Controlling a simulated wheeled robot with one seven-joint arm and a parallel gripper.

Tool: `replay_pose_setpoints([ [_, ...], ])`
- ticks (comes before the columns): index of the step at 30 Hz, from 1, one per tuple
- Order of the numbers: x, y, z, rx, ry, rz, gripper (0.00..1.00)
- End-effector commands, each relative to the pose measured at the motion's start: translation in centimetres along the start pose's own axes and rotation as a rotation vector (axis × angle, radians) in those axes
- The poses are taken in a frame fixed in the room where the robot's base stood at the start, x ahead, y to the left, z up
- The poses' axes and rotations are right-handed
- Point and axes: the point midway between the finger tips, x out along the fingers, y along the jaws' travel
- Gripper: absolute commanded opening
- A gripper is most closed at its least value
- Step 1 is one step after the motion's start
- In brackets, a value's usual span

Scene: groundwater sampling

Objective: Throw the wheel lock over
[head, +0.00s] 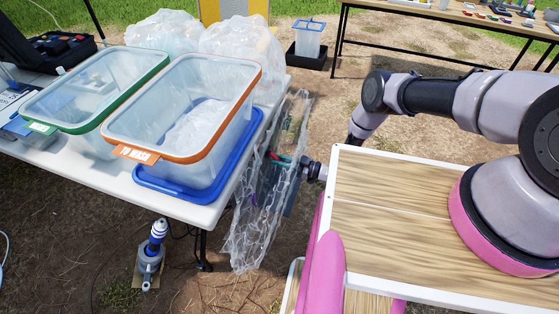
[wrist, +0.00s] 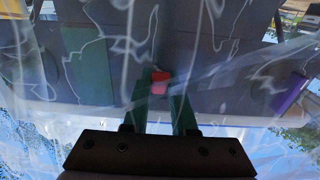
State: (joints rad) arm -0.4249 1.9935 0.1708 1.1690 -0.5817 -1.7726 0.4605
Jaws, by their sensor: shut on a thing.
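My gripper (head: 280,160) reaches in from the right at the side of the white table, and its fingers show through a hanging clear plastic sheet (head: 256,225). In the wrist view my gripper (wrist: 160,100) has two green fingers closed around a small red piece (wrist: 160,82), which looks like the wheel lock. The red piece stands in front of a dark grey panel (wrist: 205,70). Clear film with bright glare lies across the wrist view and blurs the detail. Which way the lock is set cannot be told.
The white table (head: 190,212) carries an orange-rimmed bin (head: 170,140) on a blue lid (head: 165,187) and a green-rimmed bin (head: 95,90). A blue and white device (head: 152,250) stands on the ground below. A purple piece (wrist: 290,93) is at right in the wrist view.

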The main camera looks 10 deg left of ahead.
Motion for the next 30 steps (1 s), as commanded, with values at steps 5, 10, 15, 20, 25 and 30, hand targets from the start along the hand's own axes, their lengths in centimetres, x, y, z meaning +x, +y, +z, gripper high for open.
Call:
replay_pose_setpoints([
  [5, 0.24, 0.02, 0.47, -0.002, 0.073, 0.001, 0.00],
  [10, 0.31, 0.09, 0.36, -0.001, 0.097, 0.000, 0.00],
  [15, 0.28, 0.09, 0.35, -0.001, 0.097, 0.001, 0.00],
  [20, 0.29, 0.06, 0.35, -0.001, 0.097, 0.000, 0.55],
  [25, 0.30, 0.02, 0.35, 0.000, 0.097, -0.001, 0.55],
  [30, 0.34, 0.04, -0.03, 0.000, 0.097, -0.001, 0.55],
])
